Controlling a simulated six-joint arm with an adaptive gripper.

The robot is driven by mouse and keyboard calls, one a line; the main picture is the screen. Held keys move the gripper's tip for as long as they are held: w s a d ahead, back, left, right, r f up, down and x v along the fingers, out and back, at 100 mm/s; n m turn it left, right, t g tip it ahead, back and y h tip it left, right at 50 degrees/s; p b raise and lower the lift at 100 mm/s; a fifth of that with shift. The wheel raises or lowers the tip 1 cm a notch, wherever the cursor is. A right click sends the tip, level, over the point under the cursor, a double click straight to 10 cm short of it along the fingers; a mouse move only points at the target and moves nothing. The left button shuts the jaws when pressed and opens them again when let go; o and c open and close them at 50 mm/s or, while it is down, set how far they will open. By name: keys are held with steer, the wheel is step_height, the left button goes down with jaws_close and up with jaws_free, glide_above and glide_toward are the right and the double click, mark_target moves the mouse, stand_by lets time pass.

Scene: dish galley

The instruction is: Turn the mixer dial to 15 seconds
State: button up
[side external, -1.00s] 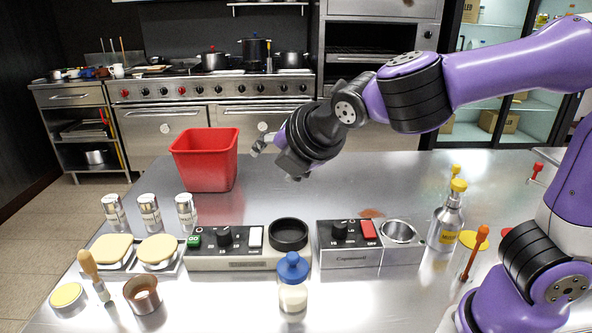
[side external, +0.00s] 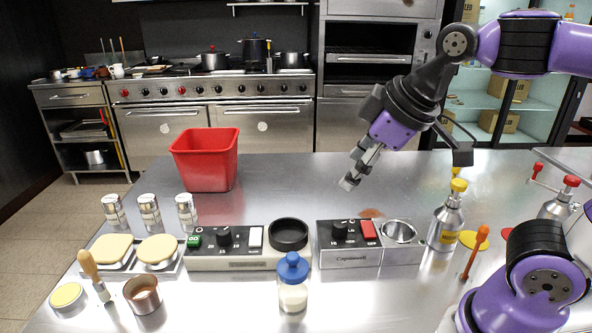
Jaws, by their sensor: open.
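Two counter units have dials. The left unit (side external: 232,262) has a black dial (side external: 225,236), a green button, a white switch and a black ring at its right end. The right unit (side external: 350,257), silver and dark, has a black dial (side external: 340,229), a red switch and a round metal well. Their dial marks are too small to read surely, and I cannot tell which unit is the mixer. My gripper (side external: 353,169) is open and empty, above the counter behind the right unit, apart from both dials and pointing down-left.
A blue-capped jar (side external: 293,285) stands in front, between the units. A metal bottle (side external: 446,222) with a yellow cap stands right of the right unit. A red bin (side external: 205,160) and several cans (side external: 149,210) stand left. The counter behind the units is mostly clear.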

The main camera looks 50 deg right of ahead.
stand_by(0.3)
steer(key=m+g, duration=0.2)
steer(key=m, duration=0.4)
glide_toward(224, 231)
steer(key=x, duration=0.9)
steer(key=shift+f, duration=0.1)
jaws_close()
